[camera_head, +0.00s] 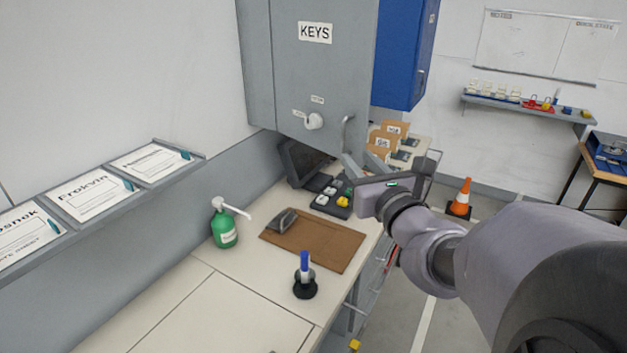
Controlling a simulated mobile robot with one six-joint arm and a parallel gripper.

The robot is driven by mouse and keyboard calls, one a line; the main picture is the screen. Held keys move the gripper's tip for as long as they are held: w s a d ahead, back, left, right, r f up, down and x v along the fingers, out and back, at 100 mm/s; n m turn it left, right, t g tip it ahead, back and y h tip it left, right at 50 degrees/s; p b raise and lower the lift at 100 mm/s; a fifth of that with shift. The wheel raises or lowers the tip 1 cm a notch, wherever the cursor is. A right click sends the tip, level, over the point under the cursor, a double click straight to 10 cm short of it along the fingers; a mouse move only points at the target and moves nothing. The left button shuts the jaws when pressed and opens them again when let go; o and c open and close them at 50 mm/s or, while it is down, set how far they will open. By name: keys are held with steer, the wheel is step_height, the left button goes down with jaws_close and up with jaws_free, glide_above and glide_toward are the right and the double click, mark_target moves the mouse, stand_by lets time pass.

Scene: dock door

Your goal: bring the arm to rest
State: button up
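My arm reaches in from the right edge of the head view, above the counter's right side. My gripper (391,164) points away from me, below and right of the grey key cabinet (310,70). Its two fingers stand wide apart, and I see nothing held between them.
The counter (220,310) holds a green pump bottle (225,230), a brown board (325,243), a marker in a black stand (305,280) and a button panel (330,195). Cardboard boxes (383,143) stand behind the gripper. An orange cone (462,195) stands on the floor.

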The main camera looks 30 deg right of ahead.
steer(key=shift+v, duration=1)
steer(key=shift+r, duration=0.1)
